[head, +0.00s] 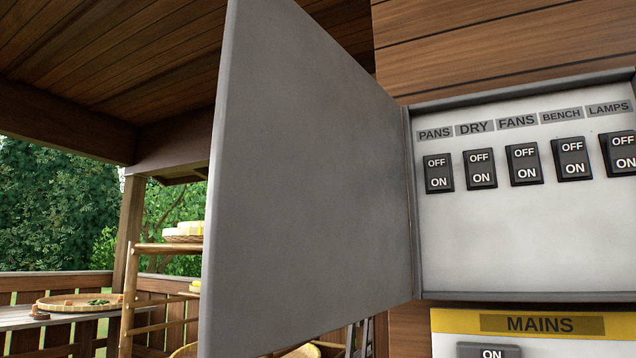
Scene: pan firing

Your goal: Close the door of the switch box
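The switch box (520,240) is on the wooden wall at the right, with a row of several black switches under the labels PANS, DRY, FANS, BENCH and LAMPS. Its grey door (305,190) is hinged on the box's left side. The door stands wide open, swung out toward me and to the left, so the switches are uncovered. Neither of my grippers shows in the head view.
A yellow MAINS panel (540,324) with a switch (489,351) is below the box. At the left are a wooden shelf rack (128,300) with baskets, and a round tray (80,302) by the railing. The door hides part of the rack.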

